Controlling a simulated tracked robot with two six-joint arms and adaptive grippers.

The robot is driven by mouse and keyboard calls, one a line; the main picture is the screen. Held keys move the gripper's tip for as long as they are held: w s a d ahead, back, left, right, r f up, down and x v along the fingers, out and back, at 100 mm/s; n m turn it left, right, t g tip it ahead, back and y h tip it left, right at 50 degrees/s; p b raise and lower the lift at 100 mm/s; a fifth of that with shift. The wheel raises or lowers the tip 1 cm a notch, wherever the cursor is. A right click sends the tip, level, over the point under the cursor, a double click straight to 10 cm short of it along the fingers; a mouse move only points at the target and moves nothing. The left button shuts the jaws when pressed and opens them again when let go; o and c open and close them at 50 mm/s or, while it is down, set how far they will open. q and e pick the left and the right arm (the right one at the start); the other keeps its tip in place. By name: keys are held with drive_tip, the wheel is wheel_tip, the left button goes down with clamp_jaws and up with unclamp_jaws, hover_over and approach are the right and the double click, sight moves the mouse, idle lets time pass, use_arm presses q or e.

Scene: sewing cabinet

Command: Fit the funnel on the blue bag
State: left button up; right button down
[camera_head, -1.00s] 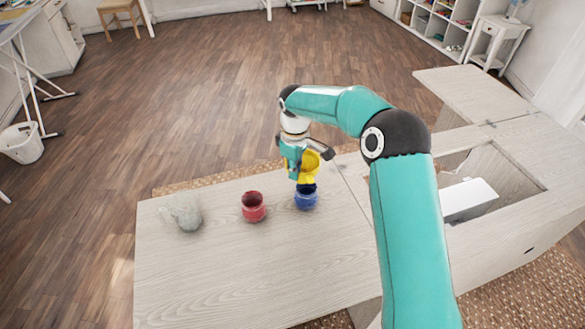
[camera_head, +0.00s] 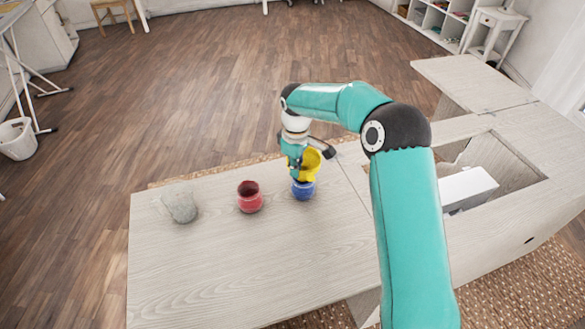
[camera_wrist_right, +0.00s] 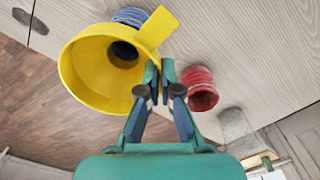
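The yellow funnel (camera_head: 313,161) is in my right gripper (camera_head: 297,166). In the right wrist view the two fingers (camera_wrist_right: 162,84) are close together at the tab on the funnel's rim, with the wide mouth (camera_wrist_right: 84,78) facing the camera. The blue bag (camera_head: 302,191) stands upright on the table, directly below the funnel in the head view. It also shows behind the funnel in the right wrist view (camera_wrist_right: 131,16). The funnel's lower end is at the bag's opening; whether it is inside is hidden. My left gripper is out of view.
A red bag (camera_head: 250,199) stands just left of the blue one, and a grey bag (camera_head: 181,206) further left. The pale wooden tabletop (camera_head: 220,270) is clear in front. At the right, a cabinet recess holds a white object (camera_head: 466,188).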

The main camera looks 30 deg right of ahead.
drive_tip(key=shift+f+b, duration=0.65)
drive_tip(key=shift+f, duration=0.5)
drive_tip(key=shift+f, duration=0.25)
idle(0.5)
drive_tip(key=c, duration=1.2)
unclamp_jaws()
drive_tip(key=shift+c, duration=0.2)
